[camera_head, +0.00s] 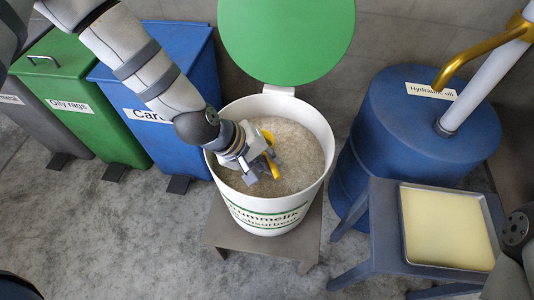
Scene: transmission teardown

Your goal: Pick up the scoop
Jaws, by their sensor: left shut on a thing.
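A white bucket (267,217) with granular absorbent (300,157) inside stands open on a low stand. My left gripper (263,168) reaches down into the bucket from the upper left, just over the granules. It is shut on the scoop (269,146), of which yellow parts show beside the fingers. The gripper hides much of the scoop, and I cannot tell whether the scoop touches the granules. My right gripper is out of view; only part of my right arm shows at the right edge.
The bucket's green lid (287,38) stands raised behind it. Blue (150,85) and green (85,95) bins stand to the left. A blue hydraulic oil drum (410,125) and a shallow tray (449,267) on a stand are to the right. The floor at lower left is clear.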

